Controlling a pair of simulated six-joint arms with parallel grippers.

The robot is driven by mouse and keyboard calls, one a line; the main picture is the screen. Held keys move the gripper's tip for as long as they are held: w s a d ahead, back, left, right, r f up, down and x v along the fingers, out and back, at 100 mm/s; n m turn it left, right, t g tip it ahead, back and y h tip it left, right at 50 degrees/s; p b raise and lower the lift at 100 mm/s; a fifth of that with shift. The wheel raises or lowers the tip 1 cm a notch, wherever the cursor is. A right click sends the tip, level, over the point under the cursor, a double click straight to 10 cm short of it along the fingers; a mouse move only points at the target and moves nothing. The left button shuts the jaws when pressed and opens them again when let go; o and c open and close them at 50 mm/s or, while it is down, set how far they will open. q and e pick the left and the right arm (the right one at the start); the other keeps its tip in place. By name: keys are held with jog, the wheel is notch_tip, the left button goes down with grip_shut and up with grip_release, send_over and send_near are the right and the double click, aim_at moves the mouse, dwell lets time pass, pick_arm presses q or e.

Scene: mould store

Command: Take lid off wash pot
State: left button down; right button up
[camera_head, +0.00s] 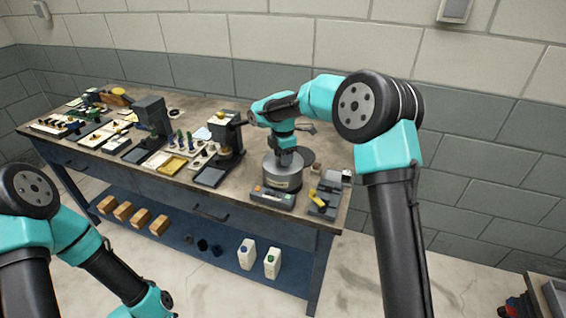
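The wash pot (283,178) is a grey metal cylinder standing near the right end of the workbench. My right gripper (286,158) points down at the top of the pot, with its fingertips at or just above the middle of it. The fingers are small and dark here, so I cannot tell whether they are closed on a lid knob. The gripper partly hides the pot's top, and I cannot make out the lid separately. My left arm hangs low at the lower left, and its gripper is out of view.
A dark round disc (304,156) lies just behind the pot. A grey box with buttons (272,198) stands in front, and a device with a yellow part (325,199) to the right. A black press-like machine (228,140) stands left. White jugs (247,254) are on the lower shelf.

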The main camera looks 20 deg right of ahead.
grip_shut()
jog(key=shift+r, duration=0.15)
jog(key=shift+r, duration=1.35)
jog(key=shift+s+r, duration=0.1)
jog(key=shift+r, duration=0.25)
jog(key=s+a+r, duration=0.1)
jog(key=s+a, duration=0.3)
jog(key=s, duration=1.1)
jog(key=shift+a+r, duration=0.2)
